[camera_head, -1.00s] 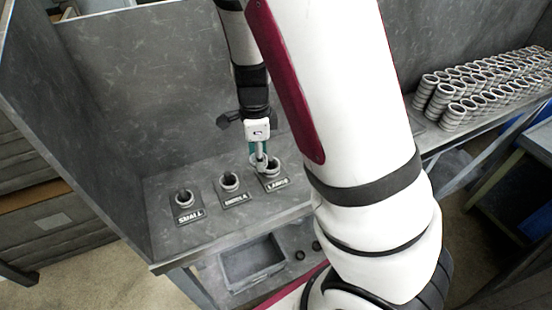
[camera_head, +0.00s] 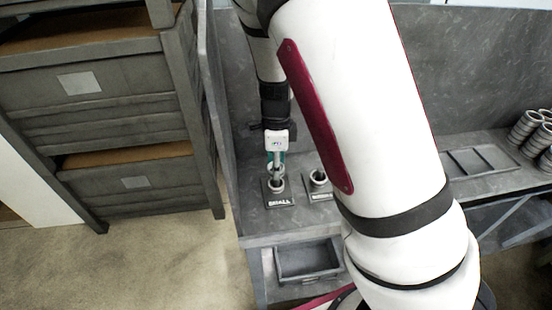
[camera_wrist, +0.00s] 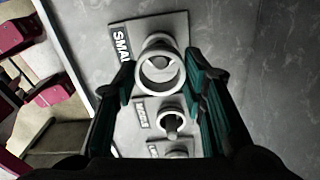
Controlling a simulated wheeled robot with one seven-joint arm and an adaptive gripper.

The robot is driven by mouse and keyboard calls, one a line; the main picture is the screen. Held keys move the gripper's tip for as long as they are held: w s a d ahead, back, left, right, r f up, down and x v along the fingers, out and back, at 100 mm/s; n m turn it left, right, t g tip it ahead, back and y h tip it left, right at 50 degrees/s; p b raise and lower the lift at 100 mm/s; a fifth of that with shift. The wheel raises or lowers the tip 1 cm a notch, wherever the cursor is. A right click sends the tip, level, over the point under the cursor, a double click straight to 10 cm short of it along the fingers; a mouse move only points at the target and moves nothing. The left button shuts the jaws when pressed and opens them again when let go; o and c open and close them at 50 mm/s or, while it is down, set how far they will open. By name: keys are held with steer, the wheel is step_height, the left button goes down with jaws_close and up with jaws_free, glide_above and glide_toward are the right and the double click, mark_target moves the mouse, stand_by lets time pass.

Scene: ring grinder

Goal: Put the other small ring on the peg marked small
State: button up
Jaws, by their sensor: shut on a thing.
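My gripper (camera_wrist: 162,76) is shut on a small pale metal ring (camera_wrist: 160,87), held between the two teal fingers. In the head view my gripper (camera_head: 277,168) is just above the peg plate marked SMALL (camera_head: 279,203). In the wrist view the peg marked SMALL (camera_wrist: 160,61) shows through the opening of the held ring, and its label (camera_wrist: 121,42) is beside it. Another ring edge (camera_wrist: 158,40) shows behind the held ring, around the peg's base. I cannot tell whether the held ring touches the peg.
The middle peg with its ring (camera_head: 318,176) stands just right; a further peg plate (camera_wrist: 172,150) lies beyond it in the wrist view. A grey wall panel (camera_head: 216,110) stands close on the left. A grey bin (camera_head: 307,262) is below. Several rings (camera_head: 527,127) stand far right.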

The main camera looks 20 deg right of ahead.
step_height(320, 180, down, 3)
steer(key=shift+w+r+b, duration=0.15)
steer(key=shift+r+b, duration=0.05)
steer(key=shift+b, duration=0.55)
steer(key=shift+f+b, duration=0.3)
steer(key=shift+f, duration=0.1)
steer(key=shift+d, duration=0.1)
steer(key=shift+s+p, duration=0.2)
steer(key=shift+p, duration=0.2)
stand_by(0.4)
steer(key=shift+w+f, duration=0.1)
steer(key=shift+f, duration=0.45)
stand_by(0.5)
steer(key=o, duration=0.9)
